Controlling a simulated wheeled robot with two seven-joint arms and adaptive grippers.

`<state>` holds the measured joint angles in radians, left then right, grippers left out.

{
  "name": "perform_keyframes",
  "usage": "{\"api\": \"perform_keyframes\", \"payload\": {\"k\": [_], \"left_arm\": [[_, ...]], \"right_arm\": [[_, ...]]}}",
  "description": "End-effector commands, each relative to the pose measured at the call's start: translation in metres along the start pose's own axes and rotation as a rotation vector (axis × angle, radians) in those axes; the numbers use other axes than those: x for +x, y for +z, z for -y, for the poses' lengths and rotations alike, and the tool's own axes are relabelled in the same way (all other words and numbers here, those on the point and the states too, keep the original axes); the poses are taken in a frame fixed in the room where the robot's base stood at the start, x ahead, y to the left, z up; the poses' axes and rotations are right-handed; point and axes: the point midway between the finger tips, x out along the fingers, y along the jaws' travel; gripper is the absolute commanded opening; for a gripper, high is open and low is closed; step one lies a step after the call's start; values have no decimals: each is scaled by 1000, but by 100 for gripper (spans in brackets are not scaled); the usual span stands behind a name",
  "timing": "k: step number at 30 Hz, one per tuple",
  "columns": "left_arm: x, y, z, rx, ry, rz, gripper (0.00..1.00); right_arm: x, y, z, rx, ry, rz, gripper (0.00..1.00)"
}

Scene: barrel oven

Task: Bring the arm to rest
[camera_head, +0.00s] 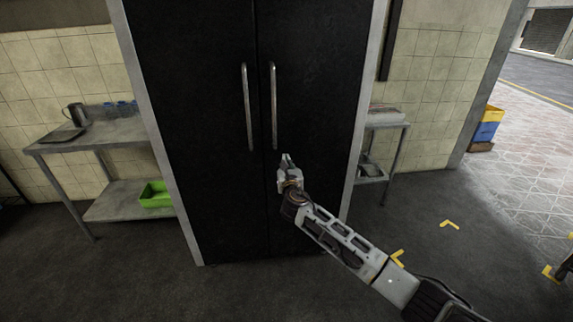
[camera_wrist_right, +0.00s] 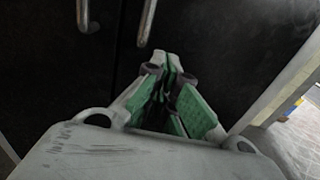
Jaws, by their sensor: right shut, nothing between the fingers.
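My right gripper (camera_head: 287,160) is raised in front of the tall black double-door cabinet (camera_head: 210,190), just below the lower end of the right door handle (camera_head: 273,105). Its fingers are shut with nothing between them. In the right wrist view, the gripper (camera_wrist_right: 166,62) shows its green-lined fingers closed together, pointing at the dark doors. The lower ends of both handles show beyond it, apart from the fingertips. My right arm reaches in from the lower right of the head view. My left gripper is not in view.
A metal table (camera_head: 100,134) with a kettle (camera_head: 77,114) and a green bin (camera_head: 155,194) stands left of the cabinet. A smaller table (camera_head: 385,124) stands to the right. Blue and yellow crates (camera_head: 488,125) are by the far-right opening.

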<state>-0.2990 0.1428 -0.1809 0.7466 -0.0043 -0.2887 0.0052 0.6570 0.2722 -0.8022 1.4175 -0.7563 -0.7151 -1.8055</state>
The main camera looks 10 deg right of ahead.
Motion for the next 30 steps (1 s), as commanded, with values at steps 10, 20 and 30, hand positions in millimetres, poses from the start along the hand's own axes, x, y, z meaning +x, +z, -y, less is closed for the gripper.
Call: {"api": "perform_keyframes", "payload": {"k": [10, 20, 30], "left_arm": [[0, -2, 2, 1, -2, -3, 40], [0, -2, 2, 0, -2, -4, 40], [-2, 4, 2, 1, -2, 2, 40]], "right_arm": [[-4, -1, 0, 0, -1, -1, 0], [-4, -14, 5, 34, -5, -26, 0], [-14, -128, 41, 326, -69, -213, 0]]}}
